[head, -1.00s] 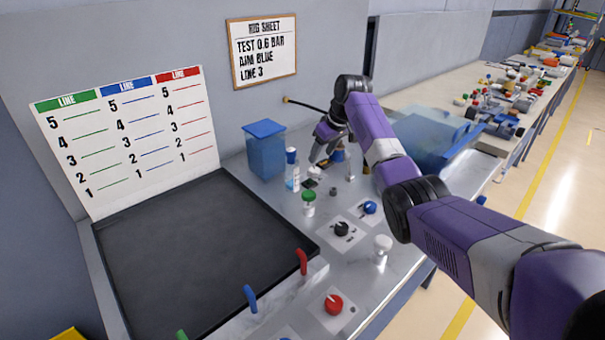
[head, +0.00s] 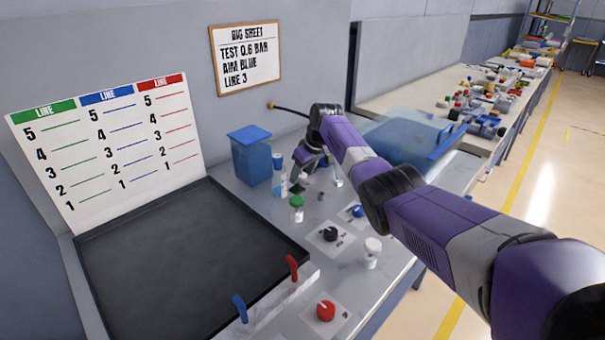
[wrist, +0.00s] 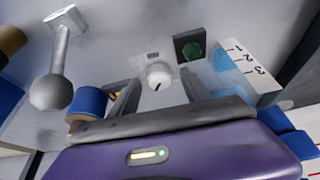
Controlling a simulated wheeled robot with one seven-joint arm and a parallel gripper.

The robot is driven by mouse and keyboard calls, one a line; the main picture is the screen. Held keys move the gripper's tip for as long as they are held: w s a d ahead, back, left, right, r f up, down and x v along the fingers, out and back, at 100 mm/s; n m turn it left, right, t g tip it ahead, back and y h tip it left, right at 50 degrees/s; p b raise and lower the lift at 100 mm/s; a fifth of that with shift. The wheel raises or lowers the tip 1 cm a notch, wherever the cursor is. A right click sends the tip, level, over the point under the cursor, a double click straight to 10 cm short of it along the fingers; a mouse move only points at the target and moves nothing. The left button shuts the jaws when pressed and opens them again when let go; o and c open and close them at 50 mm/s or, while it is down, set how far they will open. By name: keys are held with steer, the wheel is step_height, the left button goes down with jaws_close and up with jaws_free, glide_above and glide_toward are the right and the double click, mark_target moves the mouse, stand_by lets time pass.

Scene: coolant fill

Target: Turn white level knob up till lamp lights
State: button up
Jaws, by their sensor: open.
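The white level knob (wrist: 158,75) shows in the wrist view as a round cap with a dark pointer mark, on a pale plate. The lamp (wrist: 192,50) beside it is a dark green disc in a black square and looks unlit. My gripper (wrist: 160,84) is open, with one finger on each side of the knob in that view; I cannot tell whether either touches it. In the head view my gripper (head: 306,164) is low over the back of the bench, and it hides the knob there.
A blue container (head: 252,160) stands left of my gripper. A green-capped jar (head: 296,208), a black knob (head: 330,233), a white-capped jar (head: 372,252) and a red knob (head: 325,311) are nearer. A translucent blue bin (head: 408,135) lies to the right. The black tray (head: 190,270) is empty.

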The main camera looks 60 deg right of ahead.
jaws_close()
steer(key=shift+a+r+m+p, duration=0.15)
steer(key=shift+m+p, duration=0.35)
steer(key=shift+p, duration=0.35)
steer(key=shift+f+m+g+h+p, duration=0.25)
steer(key=shift+m+h+p, duration=0.35)
steer(key=shift+m, duration=0.5)
jaws_free()
steer(key=shift+r, duration=0.2)
